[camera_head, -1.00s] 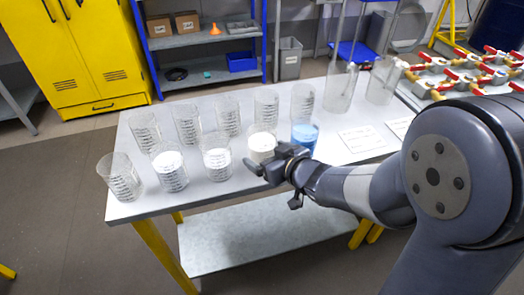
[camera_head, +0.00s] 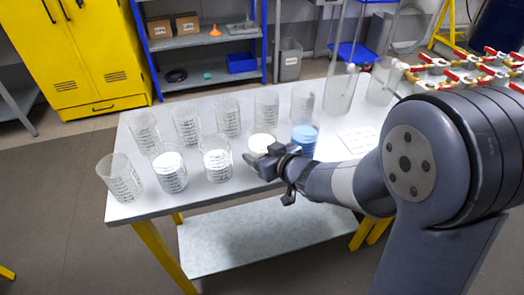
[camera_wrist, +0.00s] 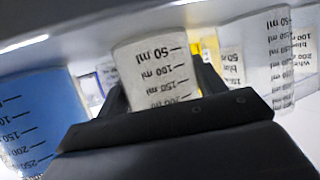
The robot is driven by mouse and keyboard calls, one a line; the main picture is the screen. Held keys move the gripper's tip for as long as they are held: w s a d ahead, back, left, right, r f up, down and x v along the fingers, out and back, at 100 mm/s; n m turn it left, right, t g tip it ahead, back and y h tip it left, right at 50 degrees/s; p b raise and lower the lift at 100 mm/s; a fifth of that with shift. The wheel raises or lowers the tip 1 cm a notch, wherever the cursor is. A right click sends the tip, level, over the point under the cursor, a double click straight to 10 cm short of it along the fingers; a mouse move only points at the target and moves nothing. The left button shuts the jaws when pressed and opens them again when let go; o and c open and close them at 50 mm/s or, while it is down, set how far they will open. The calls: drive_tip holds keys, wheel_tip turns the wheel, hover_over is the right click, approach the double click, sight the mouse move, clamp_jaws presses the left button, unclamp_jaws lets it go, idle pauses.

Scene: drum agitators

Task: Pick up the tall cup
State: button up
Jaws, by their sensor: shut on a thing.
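A clear graduated cup with pale contents (camera_head: 261,142) is between the fingers of my gripper (camera_head: 260,162), at the front of the white table. My gripper is shut on this cup. In the wrist view the same cup (camera_wrist: 155,68) stands between the dark fingers, its ml marks showing. My gripper hides its lower part in the head view, so I cannot tell whether it touches the table. Two taller clear vessels (camera_head: 341,92) (camera_head: 381,84) stand at the back right, each with a rod in it.
A cup of blue liquid (camera_head: 304,141) stands close right of the held cup; it also shows in the wrist view (camera_wrist: 30,115). A cup with white contents (camera_head: 217,164) stands to its left. Several clear cups (camera_head: 228,117) stand behind. White sheets (camera_head: 357,140) lie to the right.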

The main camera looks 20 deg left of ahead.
drive_tip(key=c, duration=0.3)
drive_tip(key=shift+c, duration=0.4)
drive_tip(key=shift+r, duration=0.15)
